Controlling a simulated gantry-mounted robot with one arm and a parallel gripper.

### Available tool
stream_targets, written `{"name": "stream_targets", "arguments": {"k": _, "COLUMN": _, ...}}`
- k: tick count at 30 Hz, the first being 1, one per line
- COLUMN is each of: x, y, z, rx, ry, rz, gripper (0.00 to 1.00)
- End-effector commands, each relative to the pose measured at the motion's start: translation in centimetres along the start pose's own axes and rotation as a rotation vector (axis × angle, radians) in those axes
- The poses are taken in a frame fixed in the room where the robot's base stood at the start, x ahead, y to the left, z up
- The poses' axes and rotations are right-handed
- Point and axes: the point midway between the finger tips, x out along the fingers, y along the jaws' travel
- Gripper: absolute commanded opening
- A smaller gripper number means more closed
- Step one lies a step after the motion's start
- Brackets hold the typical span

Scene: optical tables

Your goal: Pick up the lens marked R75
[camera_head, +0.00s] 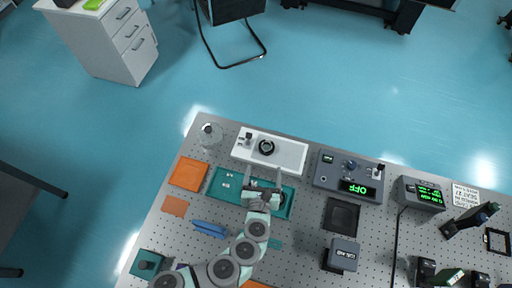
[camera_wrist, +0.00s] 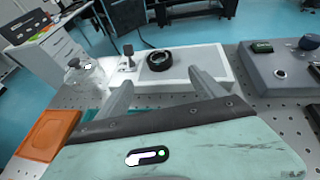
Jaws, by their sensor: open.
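No R75 marking is readable in either view. A black ring-shaped piece, perhaps a mounted lens (camera_head: 266,147), sits on a white tray (camera_head: 290,157) at the back of the optical table. It also shows in the wrist view (camera_wrist: 159,61), beyond and between my fingertips. Small pale pieces (camera_head: 227,175) lie on the left of a teal tray (camera_head: 222,192); I cannot tell what they are. My gripper (camera_head: 263,180) is over the teal tray, on the near side of the white tray. Its fingers (camera_wrist: 158,82) are apart with nothing between them.
A small dark post piece (camera_head: 248,136) stands left of the ring on the white tray. A clear glass vessel (camera_head: 210,135) and an orange tray (camera_head: 189,174) are to the left. A grey control box reading OFF (camera_head: 347,175) is to the right.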

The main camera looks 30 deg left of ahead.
Motion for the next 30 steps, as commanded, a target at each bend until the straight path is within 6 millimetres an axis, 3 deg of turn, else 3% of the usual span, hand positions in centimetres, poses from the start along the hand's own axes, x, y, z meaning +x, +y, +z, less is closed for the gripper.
{"name": "stream_targets", "arguments": {"k": 9, "x": 4.0, "y": 0.3, "z": 0.4, "rx": 0.019, "ry": -0.009, "rz": 0.016, "gripper": 0.79}}
{"name": "stream_targets", "arguments": {"k": 19, "x": 6.3, "y": 0.2, "z": 0.6, "rx": 0.016, "ry": -0.007, "rz": 0.013, "gripper": 0.79}}
{"name": "stream_targets", "arguments": {"k": 30, "x": 10.4, "y": 0.0, "z": 0.9, "rx": 0.017, "ry": -0.005, "rz": 0.011, "gripper": 0.79}}
